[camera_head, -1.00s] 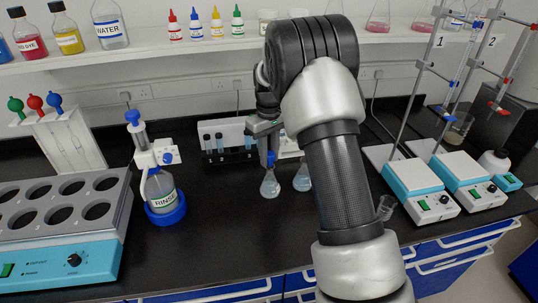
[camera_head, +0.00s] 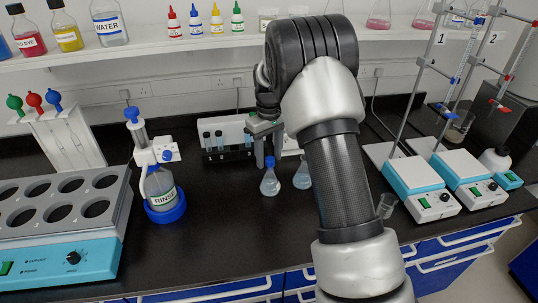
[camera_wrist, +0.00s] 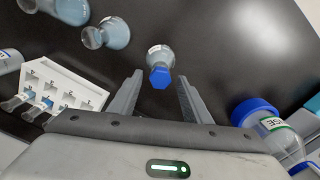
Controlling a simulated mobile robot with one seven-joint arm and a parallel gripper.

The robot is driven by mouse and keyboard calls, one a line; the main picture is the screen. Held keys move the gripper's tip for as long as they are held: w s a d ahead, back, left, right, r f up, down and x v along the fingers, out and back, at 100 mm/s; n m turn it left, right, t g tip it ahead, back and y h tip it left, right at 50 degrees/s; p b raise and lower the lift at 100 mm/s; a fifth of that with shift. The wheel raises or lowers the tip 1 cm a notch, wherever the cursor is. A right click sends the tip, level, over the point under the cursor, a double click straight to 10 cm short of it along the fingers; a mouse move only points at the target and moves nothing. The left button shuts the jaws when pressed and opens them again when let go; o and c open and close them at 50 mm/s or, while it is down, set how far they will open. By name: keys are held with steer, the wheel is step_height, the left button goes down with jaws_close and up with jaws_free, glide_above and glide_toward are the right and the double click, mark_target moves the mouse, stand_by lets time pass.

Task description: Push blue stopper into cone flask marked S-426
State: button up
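A small cone flask (camera_head: 270,186) with pale blue liquid stands on the black bench, with a blue stopper (camera_head: 270,162) at its mouth. In the wrist view the blue stopper (camera_wrist: 160,76) shows between and beyond the fingertips, with the flask (camera_wrist: 160,55) below it. My gripper (camera_wrist: 158,88) is open, its two fingers apart on either side of the stopper and clear of it. In the head view my gripper (camera_head: 269,150) is above the flask. The flask's label is too small to read. How deep the stopper sits cannot be told.
A second cone flask (camera_head: 302,178) stands close to the right. A white tube rack (camera_head: 228,138) is behind, and the rinse bottle (camera_head: 161,188) is to the left. Hotplates (camera_head: 420,187) are at the right. The bench in front is clear.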

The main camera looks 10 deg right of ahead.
step_height(320, 180, up, 17)
steer(key=shift+r+p, duration=0.2)
steer(key=shift+p, duration=0.2)
steer(key=shift+r, duration=0.1)
steer(key=s+r+m+t+p, duration=0.1)
steer(key=s+r, duration=0.5)
steer(key=s, duration=0.2)
steer(key=s+r+m+t+p, duration=0.1)
steer(key=s+r+m+t, duration=0.1)
steer(key=s+r, duration=0.45)
steer(key=s+f+m+t, duration=0.1)
steer(key=s+f, duration=0.1)
steer(key=s, duration=0.7)
steer(key=s+f+m+t+p, duration=0.1)
steer(key=s+f, duration=0.1)
steer(key=s, duration=0.7)
steer(key=shift+s+f+t, duration=0.3)
steer(key=shift+s+f, duration=0.05)
steer(key=shift+s, duration=0.05)
steer(key=shift+d, duration=0.1)
